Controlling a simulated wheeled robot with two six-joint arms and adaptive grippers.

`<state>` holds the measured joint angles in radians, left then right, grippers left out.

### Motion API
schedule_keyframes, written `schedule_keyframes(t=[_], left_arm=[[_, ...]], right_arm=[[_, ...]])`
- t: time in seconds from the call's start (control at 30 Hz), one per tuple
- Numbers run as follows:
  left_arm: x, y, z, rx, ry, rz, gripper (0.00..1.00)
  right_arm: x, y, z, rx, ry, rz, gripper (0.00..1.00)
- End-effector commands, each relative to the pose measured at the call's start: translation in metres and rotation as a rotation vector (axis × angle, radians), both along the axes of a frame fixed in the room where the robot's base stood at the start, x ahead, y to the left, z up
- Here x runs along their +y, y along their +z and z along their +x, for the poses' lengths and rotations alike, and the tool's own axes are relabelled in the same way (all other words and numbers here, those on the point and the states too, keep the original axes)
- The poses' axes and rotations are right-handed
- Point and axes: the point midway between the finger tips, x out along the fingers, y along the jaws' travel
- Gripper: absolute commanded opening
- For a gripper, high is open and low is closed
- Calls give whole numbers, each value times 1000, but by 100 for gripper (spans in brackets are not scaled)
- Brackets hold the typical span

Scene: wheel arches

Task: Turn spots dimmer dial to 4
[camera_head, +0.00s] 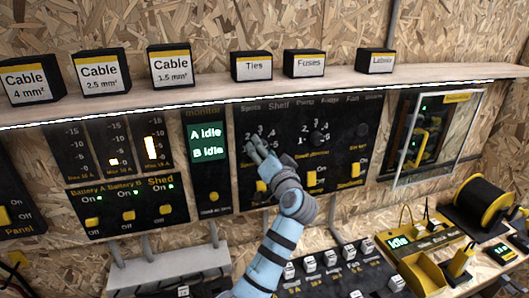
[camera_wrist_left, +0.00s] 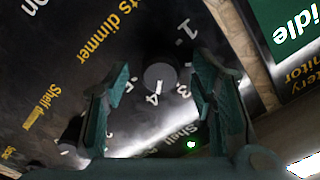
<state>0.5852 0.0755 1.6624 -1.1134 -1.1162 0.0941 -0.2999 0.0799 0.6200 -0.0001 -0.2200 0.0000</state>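The spots dimmer dial (camera_wrist_left: 160,76) is a round grey knob on the black panel, in the middle of the left wrist view. Its white mark points down toward the printed 4. The yellow label, partly cut off, reads "ts dimmer" (camera_wrist_left: 92,25). My left gripper (camera_wrist_left: 160,88) is open, with one finger on each side of the dial and visible gaps between. In the head view my left gripper (camera_head: 261,150) is in front of the shelf panel (camera_head: 350,110) and hides the dial. My right gripper is not in view.
Another dark dial (camera_head: 318,139) is to the right of my left gripper. Yellow switches (camera_head: 311,180) sit below it. The battery monitor (camera_head: 207,142) is to the left, reading A idle and B idle. A wooden shelf (camera_head: 215,90) with labelled boxes runs above.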

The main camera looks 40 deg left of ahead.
Motion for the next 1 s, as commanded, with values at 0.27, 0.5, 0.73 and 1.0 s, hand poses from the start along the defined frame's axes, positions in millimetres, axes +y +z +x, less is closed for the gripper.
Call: schedule_keyframes(t=[0.27,0.5,0.73,1.0], left_arm=[[-10,0,-6,-3,-3,-1,51],[-52,-2,-34,-1,-3,-4,51],[-62,-1,-43,0,1,-1,51],[-62,-1,-43,0,1,1,51]], right_arm=[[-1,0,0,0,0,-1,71],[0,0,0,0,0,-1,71],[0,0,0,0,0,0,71],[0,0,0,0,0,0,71]])
